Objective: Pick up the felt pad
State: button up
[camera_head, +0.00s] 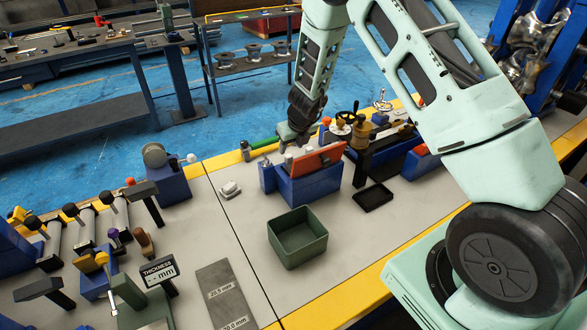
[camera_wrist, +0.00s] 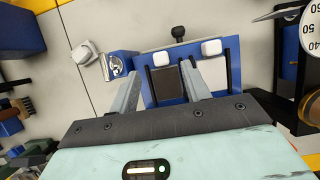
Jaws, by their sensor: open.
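My gripper (camera_wrist: 160,84) is open in the wrist view, its two grey fingers pointing at a blue holder (camera_wrist: 233,70). A dark grey-brown flat piece (camera_wrist: 167,86) shows between the fingers; it may be the felt pad, but I cannot tell for sure. I see no contact on it. In the head view, my gripper (camera_head: 293,135) hangs over the back left of the blue holder (camera_head: 308,188), which has an orange-red panel on it. A small white block (camera_head: 231,189) lies on the table left of the holder; it also shows in the wrist view (camera_wrist: 86,53).
A green open bin (camera_head: 297,238) stands in front of the holder, and a shallow black tray (camera_head: 373,197) lies to its right. A dial gauge (camera_wrist: 311,30) is close on the right. Tools and a thickness sign (camera_head: 159,271) crowd the left. Bare table separates them.

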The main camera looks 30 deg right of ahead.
aim_at(289, 156)
jog(key=b+x, duration=0.1)
jog(key=x, duration=0.4)
jog(key=shift+s+f, duration=0.15)
jog(key=shift+f, duration=0.05)
grip_shut()
